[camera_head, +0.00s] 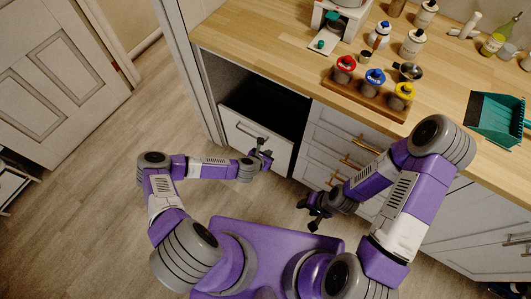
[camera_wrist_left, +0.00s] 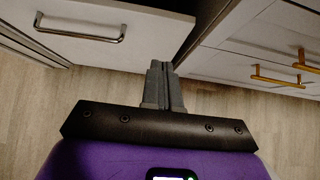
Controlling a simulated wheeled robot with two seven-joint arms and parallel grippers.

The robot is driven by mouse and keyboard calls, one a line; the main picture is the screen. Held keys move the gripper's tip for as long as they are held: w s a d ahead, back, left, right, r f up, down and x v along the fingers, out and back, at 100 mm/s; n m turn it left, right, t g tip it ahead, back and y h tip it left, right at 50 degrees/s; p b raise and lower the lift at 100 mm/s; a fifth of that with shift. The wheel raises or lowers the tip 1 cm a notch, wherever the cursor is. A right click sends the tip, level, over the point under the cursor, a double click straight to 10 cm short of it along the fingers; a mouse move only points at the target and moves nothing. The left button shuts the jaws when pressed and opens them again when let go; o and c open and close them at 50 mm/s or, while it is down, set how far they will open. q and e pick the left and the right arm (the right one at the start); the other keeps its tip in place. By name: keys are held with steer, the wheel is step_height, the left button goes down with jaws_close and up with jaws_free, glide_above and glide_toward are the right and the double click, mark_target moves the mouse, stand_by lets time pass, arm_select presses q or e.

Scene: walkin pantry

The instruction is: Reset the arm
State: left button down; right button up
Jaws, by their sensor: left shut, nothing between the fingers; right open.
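My left gripper (camera_head: 265,158) is in front of the white drawer front below the counter, near its silver handle. In the left wrist view the left gripper (camera_wrist_left: 162,68) has its two grey fingers together, with nothing between them. Floor and cabinet fronts lie beyond its tips. My right gripper (camera_head: 312,213) hangs in front of the lower cabinets, over the floor near my purple base. It is open, and I see nothing in it.
The white drawer (camera_head: 255,138) with a silver handle (camera_wrist_left: 80,30) is partly pulled out below a dark opening. Cabinets with gold handles (camera_head: 352,160) stand to its right. The wooden counter (camera_head: 270,50) holds jars, bottles and a teal dustpan (camera_head: 497,115).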

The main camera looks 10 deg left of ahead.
arm_select(q)
steer(key=shift+v, duration=0.75)
steer(key=s+d+r+m+g+h, duration=0.1)
steer(key=s+d+r+m+g, duration=0.15)
steer(key=s+m, duration=0.4)
steer(key=s+d+r+m+g+h, duration=0.1)
steer(key=s+d+m+g+h, duration=0.2)
steer(key=m, duration=0.6)
steer(key=s+a+r+m+g+y+p, duration=0.1)
steer(key=s+a+r+m, duration=0.4)
steer(key=s+m, duration=0.6)
steer(key=shift+a+m+g+y, duration=0.45)
steer(key=shift+m+g+y, duration=0.4)
steer(key=shift+m+y, duration=0.35)
